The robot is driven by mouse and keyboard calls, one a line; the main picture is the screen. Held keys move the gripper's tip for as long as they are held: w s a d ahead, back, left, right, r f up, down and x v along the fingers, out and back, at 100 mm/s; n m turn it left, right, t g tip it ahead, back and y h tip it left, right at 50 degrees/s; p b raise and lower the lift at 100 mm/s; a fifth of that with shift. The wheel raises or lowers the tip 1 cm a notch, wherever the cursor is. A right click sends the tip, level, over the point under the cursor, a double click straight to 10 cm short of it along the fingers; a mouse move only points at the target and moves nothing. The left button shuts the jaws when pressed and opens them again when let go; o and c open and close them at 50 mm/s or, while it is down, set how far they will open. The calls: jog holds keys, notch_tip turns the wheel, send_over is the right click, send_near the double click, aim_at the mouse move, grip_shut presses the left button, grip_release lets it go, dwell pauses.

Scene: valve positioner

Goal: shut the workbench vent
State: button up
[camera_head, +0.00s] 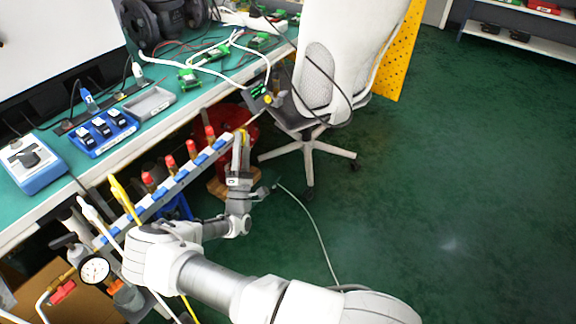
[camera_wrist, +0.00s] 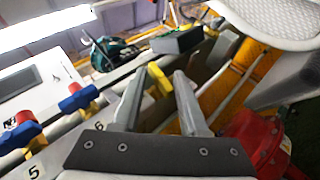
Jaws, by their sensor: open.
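A white rail with blue clips and several red-capped valves (camera_head: 169,161) runs along the front edge of the bench. In the wrist view, the rail carries the numbers 5 and 6, and red and blue valve parts (camera_wrist: 75,97) lie left of my gripper. My gripper (camera_head: 241,140) is at the rail's far right end, pointing up. In the wrist view, my gripper (camera_wrist: 160,85) is open, with a yellow handle-like part (camera_wrist: 158,81) showing between the fingers. I cannot tell whether they touch it. No label names the vent, so I cannot tell which valve it is.
The green workbench (camera_head: 170,100) holds blue switch boxes, cables and circuit boards. A white office chair (camera_head: 325,75) stands close right of my gripper. A red object (camera_wrist: 255,140) is below the bench. A pressure gauge (camera_head: 95,269) is at lower left. The floor at right is clear.

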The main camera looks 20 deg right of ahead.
jog(key=s+a+r+m+g+y+p, duration=0.1)
jog(key=s+a+m+g+p, duration=0.65)
jog(key=s, duration=0.75)
jog(key=s+d+r+m+g+y+b, duration=0.2)
jog(key=s+d+r+m+g+b, duration=0.2)
jog(key=s+d+r+m+g, duration=0.5)
jog(key=shift+s+d+r+g, duration=1.2)
jog(key=shift+r+g, duration=0.75)
jog(key=shift+g, duration=1.5)
jog(key=shift+s+a, duration=0.1)
jog(key=shift+a, duration=0.05)
